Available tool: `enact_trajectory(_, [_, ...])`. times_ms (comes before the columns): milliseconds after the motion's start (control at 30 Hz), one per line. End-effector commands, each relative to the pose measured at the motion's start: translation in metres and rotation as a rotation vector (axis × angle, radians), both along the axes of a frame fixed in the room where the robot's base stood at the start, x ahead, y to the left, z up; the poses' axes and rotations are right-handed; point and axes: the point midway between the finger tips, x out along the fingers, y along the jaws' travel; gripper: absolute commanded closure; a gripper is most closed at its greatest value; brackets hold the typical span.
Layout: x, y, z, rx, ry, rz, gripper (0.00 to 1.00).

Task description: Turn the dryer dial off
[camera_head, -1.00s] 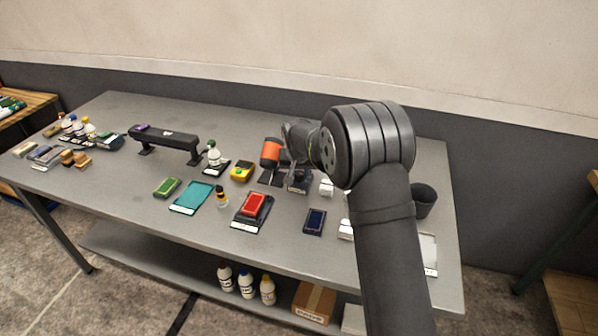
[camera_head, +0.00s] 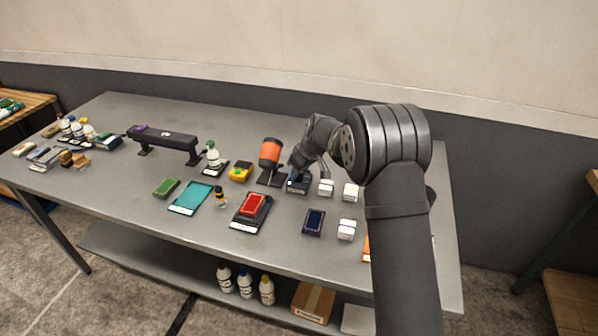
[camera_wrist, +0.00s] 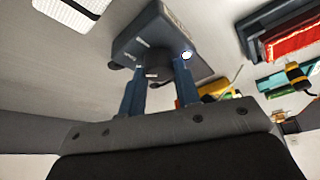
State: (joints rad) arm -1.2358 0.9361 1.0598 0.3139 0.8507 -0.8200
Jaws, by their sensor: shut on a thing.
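The orange heater-like dryer (camera_head: 270,152) stands on a dark base at the back middle of the table. A small dark box (camera_head: 297,186) with a pale front label sits to its right. My gripper (camera_head: 297,170) is at this box. In the wrist view the box (camera_wrist: 150,38) lies at the fingertips, with a small bright light on its face. The fingers of my gripper (camera_wrist: 158,78) are shut on a small part at the box, which I take to be the dial. The dial itself is mostly hidden between the fingers, so its setting cannot be read.
White blocks (camera_head: 326,187) stand just right of the box. A yellow device (camera_head: 240,172), a red pad in a black tray (camera_head: 237,220) and a dark blue pad (camera_head: 314,222) lie nearby. A long black bar (camera_head: 165,140) stands at the back left.

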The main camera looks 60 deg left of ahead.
Motion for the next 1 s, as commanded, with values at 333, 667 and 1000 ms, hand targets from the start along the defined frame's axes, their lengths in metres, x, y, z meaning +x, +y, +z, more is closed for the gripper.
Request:
enact_trajectory(333, [0.0025, 0.0009, -0.0010, -0.001, 0.001, 0.330, 0.93])
enact_trajectory(667, [0.0039, 0.0018, -0.0017, -0.002, 0.001, 0.622, 0.93])
enact_trajectory(1000, [0.0045, 0.0026, -0.0012, -0.002, -0.001, 0.815, 0.93])
